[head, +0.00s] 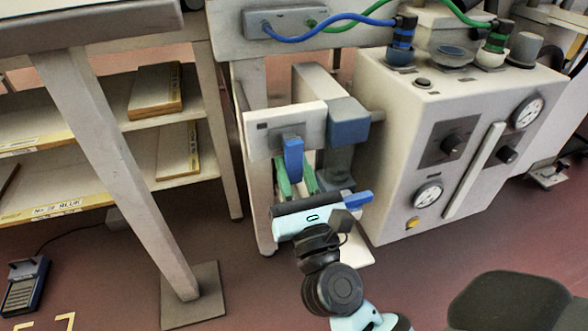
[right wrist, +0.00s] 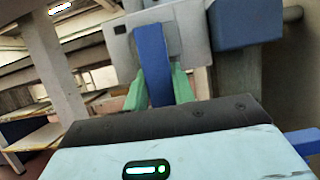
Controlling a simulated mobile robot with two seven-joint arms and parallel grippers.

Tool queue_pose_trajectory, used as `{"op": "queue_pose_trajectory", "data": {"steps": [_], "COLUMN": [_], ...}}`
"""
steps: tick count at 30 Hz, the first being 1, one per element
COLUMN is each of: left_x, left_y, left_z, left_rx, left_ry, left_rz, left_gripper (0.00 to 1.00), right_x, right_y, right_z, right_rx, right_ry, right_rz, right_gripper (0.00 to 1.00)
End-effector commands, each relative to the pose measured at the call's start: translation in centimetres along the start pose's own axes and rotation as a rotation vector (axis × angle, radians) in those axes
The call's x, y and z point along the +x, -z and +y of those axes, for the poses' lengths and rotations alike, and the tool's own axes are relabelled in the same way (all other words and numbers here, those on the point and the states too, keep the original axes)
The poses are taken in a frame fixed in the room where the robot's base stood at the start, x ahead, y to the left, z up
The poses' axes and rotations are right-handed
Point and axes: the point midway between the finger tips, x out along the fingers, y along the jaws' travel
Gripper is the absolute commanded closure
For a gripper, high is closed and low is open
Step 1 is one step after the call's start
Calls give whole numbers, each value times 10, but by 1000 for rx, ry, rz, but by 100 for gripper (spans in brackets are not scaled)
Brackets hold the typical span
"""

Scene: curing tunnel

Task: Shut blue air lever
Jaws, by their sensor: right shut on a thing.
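The blue air lever (head: 292,158) hangs downward from the front of a pale panel (head: 262,136) under the bench top. It also shows upright in the middle of the right wrist view (right wrist: 153,62). My right gripper (head: 296,178) reaches up to it from below, with one green finger on each side. It is shut on the lever, and the fingers also show in the right wrist view (right wrist: 157,88). The lever's lower end is hidden behind the gripper body in the wrist view. My left gripper is not in view.
A blue block (head: 349,121) sits close right of the lever. A blue part (head: 357,200) juts out right of my gripper. A cream control box (head: 450,130) with gauges stands to the right. A table leg (head: 125,180) and a foot pedal (head: 25,284) are left.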

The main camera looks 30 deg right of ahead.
Motion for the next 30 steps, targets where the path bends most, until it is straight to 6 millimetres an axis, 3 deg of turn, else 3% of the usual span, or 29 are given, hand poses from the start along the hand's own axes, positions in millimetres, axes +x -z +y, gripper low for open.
{"op": "queue_pose_trajectory", "data": {"steps": [5, 6, 10, 20, 30], "left_x": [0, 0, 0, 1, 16], "left_y": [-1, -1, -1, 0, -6], "left_z": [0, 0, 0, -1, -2], "left_rx": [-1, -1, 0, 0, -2], "left_ry": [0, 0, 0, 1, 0], "left_rz": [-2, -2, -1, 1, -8], "left_gripper": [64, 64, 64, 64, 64], "right_x": [0, 0, 0, -3, -52], "right_y": [0, 0, 0, 1, 4], "right_z": [0, 0, 0, 0, 0], "right_rx": [6, 6, 4, 1, 2], "right_ry": [0, 0, 0, 0, -3], "right_rz": [2, 2, 1, 1, 5], "right_gripper": [100, 70, 53, 53, 53]}}
